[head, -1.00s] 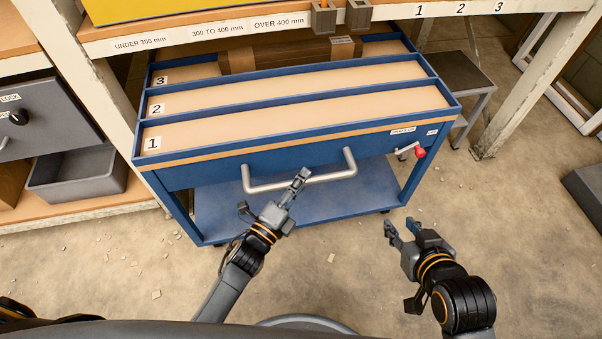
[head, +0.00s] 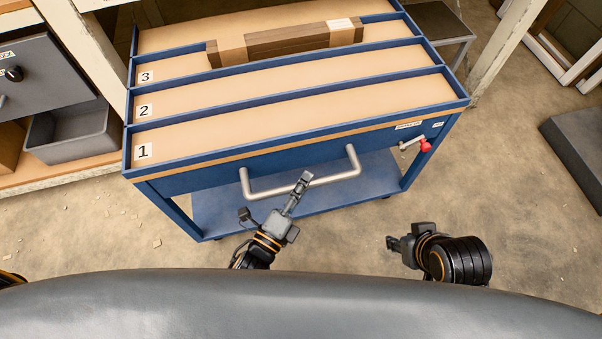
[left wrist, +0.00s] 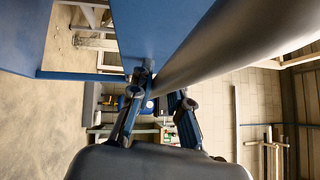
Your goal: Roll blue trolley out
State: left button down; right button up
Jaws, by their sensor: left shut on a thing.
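The blue trolley (head: 290,153) has a top with rows numbered 1, 2 and 3, and a silver bar handle (head: 262,190) on its near side. My left gripper (head: 303,182) is shut on the lower bar of this handle. In the left wrist view the handle (left wrist: 215,40) runs close past my left gripper (left wrist: 158,98), with the blue trolley side (left wrist: 145,30) beside it. My right gripper (head: 393,243) is apart from the trolley, above the floor to the right; its finger opening is unclear.
A brown strapped bundle (head: 285,42) lies in row 3. A red-knobbed lever (head: 425,145) is at the trolley's right front. Grey drawers and a bin (head: 75,135) stand left, close to the trolley. A dark grey block (head: 580,150) lies right. The floor between is mostly clear.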

pick_arm(q)
jog(key=shift+s+f, duration=0.1)
jog(key=c, duration=1.3)
grip_release()
jog(key=shift+o, duration=0.2)
jog(key=v, duration=1.2)
